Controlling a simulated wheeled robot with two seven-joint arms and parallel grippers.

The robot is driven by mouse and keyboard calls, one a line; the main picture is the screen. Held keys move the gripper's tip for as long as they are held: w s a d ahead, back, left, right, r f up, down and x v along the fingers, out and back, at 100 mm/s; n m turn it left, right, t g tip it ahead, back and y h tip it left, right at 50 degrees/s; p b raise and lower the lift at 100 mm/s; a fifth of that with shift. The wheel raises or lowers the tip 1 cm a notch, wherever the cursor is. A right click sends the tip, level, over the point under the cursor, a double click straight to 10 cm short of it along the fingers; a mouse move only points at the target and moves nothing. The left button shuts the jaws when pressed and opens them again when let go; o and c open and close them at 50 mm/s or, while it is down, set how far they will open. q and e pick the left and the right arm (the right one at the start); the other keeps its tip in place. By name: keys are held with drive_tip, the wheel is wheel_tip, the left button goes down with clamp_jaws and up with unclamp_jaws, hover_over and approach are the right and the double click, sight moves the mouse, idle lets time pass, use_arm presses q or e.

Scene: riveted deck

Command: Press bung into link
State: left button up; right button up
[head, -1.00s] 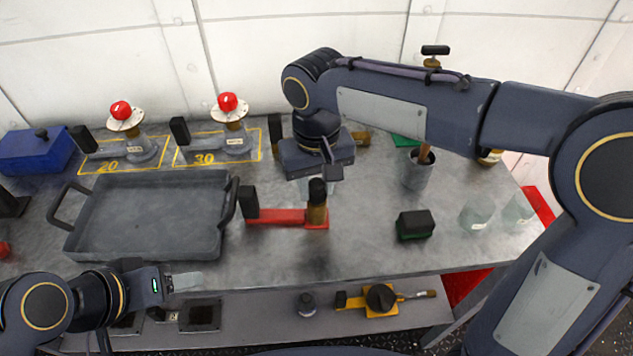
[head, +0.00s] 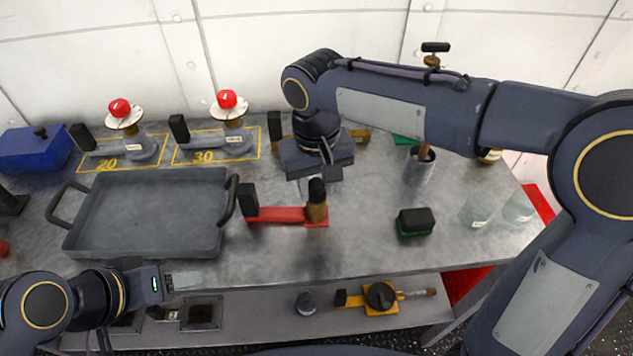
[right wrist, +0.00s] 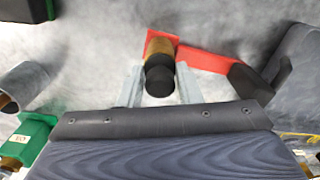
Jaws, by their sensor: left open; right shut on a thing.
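The red link (head: 278,215) lies flat on the grey bench, with a black block at its left end and a brass socket (head: 316,213) standing at its right end. The dark round-topped bung (head: 317,188) is upright at the top of the brass socket; how deep it sits cannot be told. My right gripper (right wrist: 158,86) is shut on the bung from above, one pale finger on each side in the right wrist view. My left gripper (head: 186,281) is open and empty at the bench's front edge, well left of the link.
A grey tray (head: 146,250) stands left of the link. A black-and-green block (head: 415,222), a grey cup (head: 418,168) and clear glasses (head: 476,210) stand to the right. Red-topped fittings (head: 227,100) stand at the back left. Bench in front of the link is clear.

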drive_tip(key=o, duration=0.9)
drive_tip(key=shift+o, duration=0.2)
